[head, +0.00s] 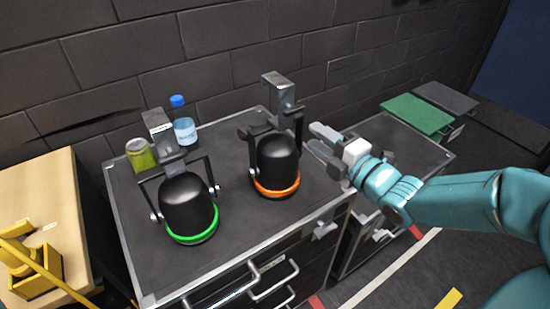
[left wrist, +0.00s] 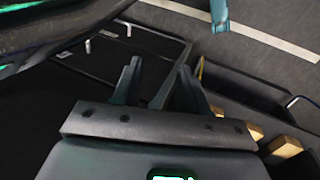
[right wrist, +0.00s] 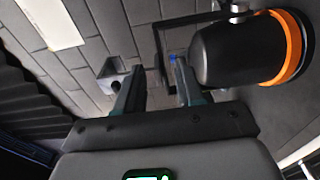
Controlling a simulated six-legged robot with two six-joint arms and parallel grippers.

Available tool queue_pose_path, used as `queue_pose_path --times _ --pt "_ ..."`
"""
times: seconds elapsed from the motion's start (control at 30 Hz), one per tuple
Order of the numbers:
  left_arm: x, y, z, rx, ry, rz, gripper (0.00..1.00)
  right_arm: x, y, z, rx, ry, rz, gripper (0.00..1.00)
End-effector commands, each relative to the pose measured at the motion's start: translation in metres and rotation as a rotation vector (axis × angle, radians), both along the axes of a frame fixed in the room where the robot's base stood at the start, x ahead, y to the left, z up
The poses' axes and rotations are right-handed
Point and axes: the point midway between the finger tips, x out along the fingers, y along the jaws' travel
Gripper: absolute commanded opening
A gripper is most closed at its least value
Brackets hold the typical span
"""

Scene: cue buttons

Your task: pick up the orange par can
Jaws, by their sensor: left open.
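The orange par can (head: 277,165), a black lamp with an orange ring, a yoke and a grey clamp on top, stands on the dark cart top (head: 240,225). In the right wrist view the orange par can (right wrist: 240,52) is at the upper right, beside the fingers. My right gripper (head: 318,140) is open and empty, just right of the can's yoke; whether it touches cannot be told. Its fingers also show in the right wrist view (right wrist: 158,85). My left gripper (left wrist: 158,80) is open and empty in the left wrist view, outside the head view.
A similar par can with a green ring (head: 188,205) stands left on the cart. A green-yellow can (head: 140,155) and a water bottle (head: 184,125) stand behind it. A brick wall closes off the back. A second, lower cart (head: 385,150) stands at right.

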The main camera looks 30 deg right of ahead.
Motion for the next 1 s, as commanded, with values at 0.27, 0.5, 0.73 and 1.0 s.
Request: queue_pose_path --times 0.27,0.5,0.73,1.0 --pt "0.000 0.000 0.011 0.000 0.000 0.000 0.43 0.039 0.010 0.001 0.000 0.001 0.001 0.37" --pt "0.000 0.000 0.031 0.000 0.000 0.000 0.43 0.070 0.017 0.005 0.002 0.002 0.003 0.37" --pt "0.000 0.000 0.037 0.000 0.000 0.000 0.43 0.094 0.021 0.001 0.001 0.001 0.000 0.37" --pt "0.000 0.000 0.036 0.000 0.000 0.000 0.43 0.094 0.021 0.000 0.000 0.000 -0.001 0.14"
